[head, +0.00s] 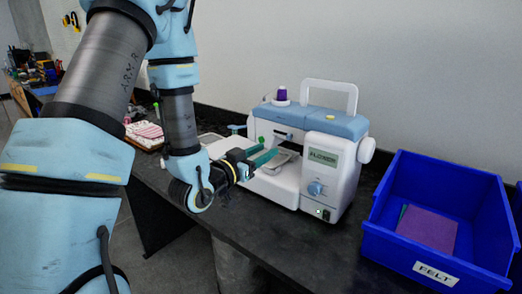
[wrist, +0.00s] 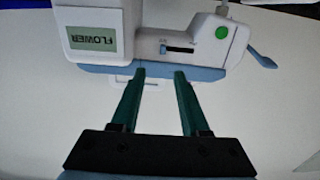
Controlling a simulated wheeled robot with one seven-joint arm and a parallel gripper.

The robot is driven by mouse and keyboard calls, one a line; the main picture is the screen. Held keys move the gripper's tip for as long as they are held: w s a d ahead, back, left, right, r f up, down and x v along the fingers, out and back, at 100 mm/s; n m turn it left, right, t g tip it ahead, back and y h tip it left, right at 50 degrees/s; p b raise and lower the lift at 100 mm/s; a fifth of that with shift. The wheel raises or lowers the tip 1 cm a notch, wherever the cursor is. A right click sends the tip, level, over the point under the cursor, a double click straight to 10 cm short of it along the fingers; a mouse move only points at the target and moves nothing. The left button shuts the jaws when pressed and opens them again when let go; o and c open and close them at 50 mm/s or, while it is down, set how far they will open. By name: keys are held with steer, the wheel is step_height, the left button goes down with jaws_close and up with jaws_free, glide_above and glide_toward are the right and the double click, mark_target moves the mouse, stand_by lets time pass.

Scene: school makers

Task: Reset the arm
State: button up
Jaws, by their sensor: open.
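My arm reaches in from the left in the head view. My gripper (head: 262,159) is at the front of a white and blue sewing machine (head: 335,160), near its needle area. In the wrist view the two green fingers of my gripper (wrist: 158,75) are spread apart with nothing between them. Beyond the fingertips is the machine's body (wrist: 150,30), with a small screen reading FLOWER (wrist: 91,37) and a green round button (wrist: 222,32). I cannot tell from these views whether the fingers touch the machine.
A blue bin labelled FELT (head: 385,232) stands right of the machine, holding purple and green felt sheets (head: 427,231). Pink and white items (head: 145,133) lie behind my arm. The dark tabletop (head: 275,235) is bare along its front edge. A wall stands behind.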

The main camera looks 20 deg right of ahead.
steer(key=w+a+f+n+y, duration=0.3)
steer(key=a+y, duration=0.3)
steer(key=a, duration=0.3)
steer(key=w+a+f+n+y, duration=0.2)
steer(key=w+a+y, duration=0.25)
steer(key=a, duration=0.35)
steer(key=s+a+r+n+g+y, duration=0.1)
steer(key=s+a+n+g+y, duration=0.4)
steer(key=s+a, duration=0.8)
steer(key=shift+a+n+g, duration=0.5)
steer(key=shift+a+g, duration=0.45)
steer(key=shift+g, duration=0.15)
